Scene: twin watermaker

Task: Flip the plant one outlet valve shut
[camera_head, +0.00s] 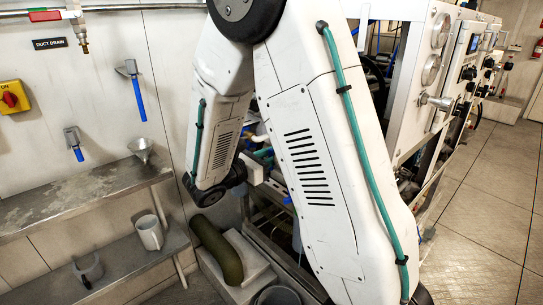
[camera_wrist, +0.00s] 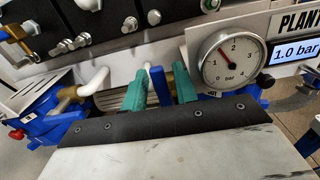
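In the wrist view, my gripper (camera_wrist: 159,76) shows two teal fingers, apart. A blue upright lever (camera_wrist: 160,88) stands between them, with a visible gap on at least one side; its lower end is hidden by the gripper body. A white pipe (camera_wrist: 95,82) and a brass fitting (camera_wrist: 68,96) lie just left of the fingers. A round pressure gauge (camera_wrist: 230,60) is just right of them, beside a panel lettered "PLANT" (camera_wrist: 298,20) with a 1.0 bar display (camera_wrist: 297,53). No label on the lever is readable. In the head view, my arm hides the gripper.
A blue pump-like unit (camera_wrist: 50,122) sits left of the gripper. A black panel with several knobs (camera_wrist: 100,25) is behind. In the head view, steel shelves (camera_head: 85,200) hold a grey mug (camera_head: 149,232) and funnel (camera_head: 142,150). Floor (camera_head: 475,200) is free at right.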

